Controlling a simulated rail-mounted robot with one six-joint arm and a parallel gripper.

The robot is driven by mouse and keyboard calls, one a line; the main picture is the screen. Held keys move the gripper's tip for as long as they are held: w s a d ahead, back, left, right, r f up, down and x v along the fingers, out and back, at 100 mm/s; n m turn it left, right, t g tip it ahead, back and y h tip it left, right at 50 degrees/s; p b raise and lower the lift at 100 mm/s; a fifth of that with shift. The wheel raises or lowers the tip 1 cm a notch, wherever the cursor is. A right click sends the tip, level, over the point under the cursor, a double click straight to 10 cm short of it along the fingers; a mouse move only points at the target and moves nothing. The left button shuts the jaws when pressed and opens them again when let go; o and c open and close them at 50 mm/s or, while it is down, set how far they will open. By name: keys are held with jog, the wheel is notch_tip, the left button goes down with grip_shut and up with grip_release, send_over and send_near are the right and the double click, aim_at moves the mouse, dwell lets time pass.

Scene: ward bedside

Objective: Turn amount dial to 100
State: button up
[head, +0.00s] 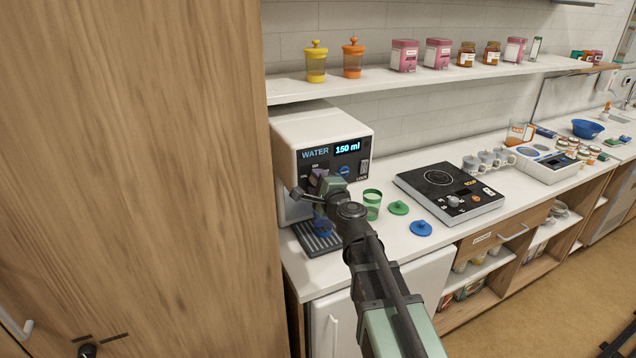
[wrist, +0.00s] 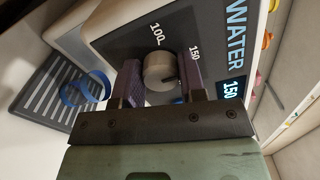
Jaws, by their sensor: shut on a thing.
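The water dispenser (head: 291,133) is a white box with a dark front panel at the left end of the counter. Its display (head: 347,148) reads 150 ml. In the wrist view the round grey amount dial (wrist: 159,70) sits on the panel, with marks 100 and 150 by its rim. A dark pointer mark on the dial lies on the side toward 150. My gripper (wrist: 160,80) has its two purple-grey fingers on either side of the dial, shut on it. In the head view my gripper (head: 324,184) hides the dial.
A drip tray (head: 318,240) with a blue cup (head: 321,226) is below the dispenser. A green cup (head: 372,204), a green lid (head: 399,208) and a blue lid (head: 421,228) stand to the right. A tall wooden cabinet (head: 140,170) is close on the left.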

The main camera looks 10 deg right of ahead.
jog(key=n, duration=1.3)
jog(key=shift+d+f, duration=0.1)
jog(key=shift+f, duration=0.15)
jog(key=shift+n, duration=0.4)
jog(key=o, duration=0.9)
